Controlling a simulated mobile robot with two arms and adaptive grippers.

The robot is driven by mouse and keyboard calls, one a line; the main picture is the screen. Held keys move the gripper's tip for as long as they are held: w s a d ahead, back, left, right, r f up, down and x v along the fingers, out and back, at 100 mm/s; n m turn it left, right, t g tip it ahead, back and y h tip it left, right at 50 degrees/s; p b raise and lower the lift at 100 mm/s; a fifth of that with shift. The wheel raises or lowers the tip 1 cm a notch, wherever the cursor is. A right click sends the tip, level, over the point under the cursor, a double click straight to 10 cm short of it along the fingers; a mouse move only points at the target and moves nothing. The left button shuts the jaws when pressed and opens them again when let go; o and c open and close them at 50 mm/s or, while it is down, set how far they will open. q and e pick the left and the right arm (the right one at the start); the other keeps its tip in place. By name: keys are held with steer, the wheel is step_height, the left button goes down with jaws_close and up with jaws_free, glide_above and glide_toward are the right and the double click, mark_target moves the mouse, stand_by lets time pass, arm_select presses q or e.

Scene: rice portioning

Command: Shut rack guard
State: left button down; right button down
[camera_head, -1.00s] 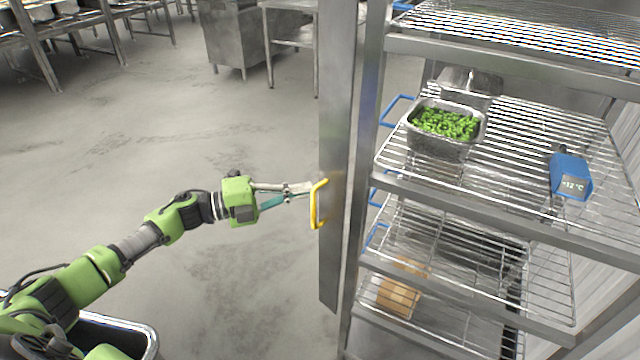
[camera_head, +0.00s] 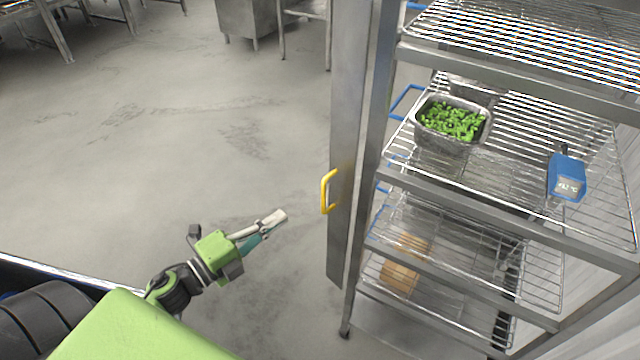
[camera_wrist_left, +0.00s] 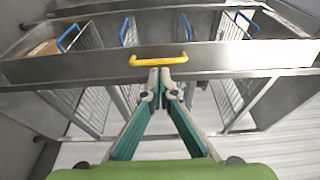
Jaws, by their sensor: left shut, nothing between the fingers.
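The rack guard is a tall grey metal panel (camera_head: 347,130) at the left side of the wire rack in the head view. Its yellow handle (camera_head: 327,191) faces left; the handle also shows in the left wrist view (camera_wrist_left: 160,59), just beyond the fingertips. My left gripper (camera_head: 277,219) is shut and empty, apart from the handle, to its left and lower in the head view. In the left wrist view its fingertips (camera_wrist_left: 160,80) meet. My right gripper is not in view. The rack's front looks open, with its shelves showing.
Blue handles (camera_head: 405,101) show behind the guard. The floor to the left is clear.

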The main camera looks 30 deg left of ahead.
arm_select(q)
steer(key=p, duration=0.4)
glide_above(333, 201)
steer(key=s+a, duration=0.2)
steer(key=shift+s+a, duration=0.1)
steer(key=shift+a, duration=0.1)
steer(key=shift+b, duration=0.35)
